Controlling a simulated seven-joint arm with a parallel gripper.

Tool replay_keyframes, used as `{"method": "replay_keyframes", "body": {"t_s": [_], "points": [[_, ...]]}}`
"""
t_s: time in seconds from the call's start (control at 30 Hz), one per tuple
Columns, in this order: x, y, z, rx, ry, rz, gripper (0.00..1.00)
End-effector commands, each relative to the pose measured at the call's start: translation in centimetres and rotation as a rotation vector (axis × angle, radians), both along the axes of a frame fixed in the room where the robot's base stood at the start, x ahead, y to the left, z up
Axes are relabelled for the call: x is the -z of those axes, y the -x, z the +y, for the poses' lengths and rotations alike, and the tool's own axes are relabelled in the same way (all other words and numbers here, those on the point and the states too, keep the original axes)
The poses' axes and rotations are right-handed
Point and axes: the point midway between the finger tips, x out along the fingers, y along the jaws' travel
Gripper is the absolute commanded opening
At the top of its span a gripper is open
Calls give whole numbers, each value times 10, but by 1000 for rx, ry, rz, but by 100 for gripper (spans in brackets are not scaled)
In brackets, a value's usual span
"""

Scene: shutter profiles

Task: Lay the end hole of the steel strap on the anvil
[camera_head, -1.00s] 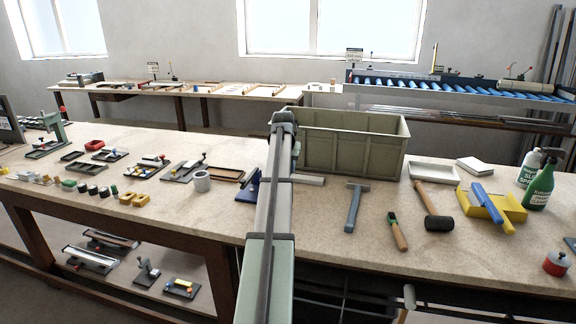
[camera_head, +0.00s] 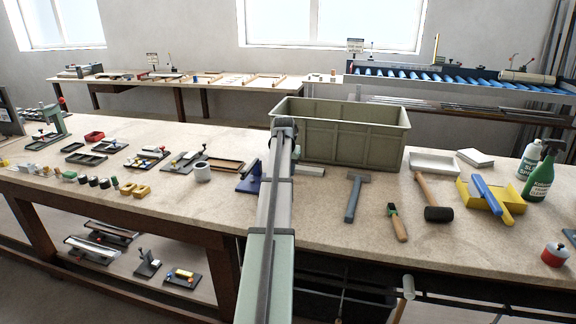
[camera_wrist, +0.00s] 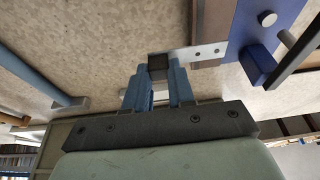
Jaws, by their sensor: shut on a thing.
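My gripper (camera_wrist: 158,82) has two blue fingers, shut on the dark block-like end of a steel strap. The steel strap (camera_wrist: 206,52) is a flat light-grey bar with two small holes showing, and it points right in the wrist view. Its far end reaches the edge of a blue fixture (camera_wrist: 285,20), which carries a round silver stud and a blue block. I cannot tell whether the strap touches the fixture or which part is the anvil. In the head view the blue fixture (camera_head: 247,185) shows left of my arm; the strap's light end (camera_head: 311,171) shows right of it. My gripper is hidden there.
A green-grey crate (camera_head: 345,140) stands just behind my arm.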

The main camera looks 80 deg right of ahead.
Motion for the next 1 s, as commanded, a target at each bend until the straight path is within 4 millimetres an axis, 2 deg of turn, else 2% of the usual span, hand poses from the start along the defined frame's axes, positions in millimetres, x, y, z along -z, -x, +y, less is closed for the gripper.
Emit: {"method": "replay_keyframes", "body": {"t_s": [0.5, 1.0], "points": [[34, 0, 0, 0, 0, 0, 0], [32, -34, 0, 0, 1, -1, 0]]}}
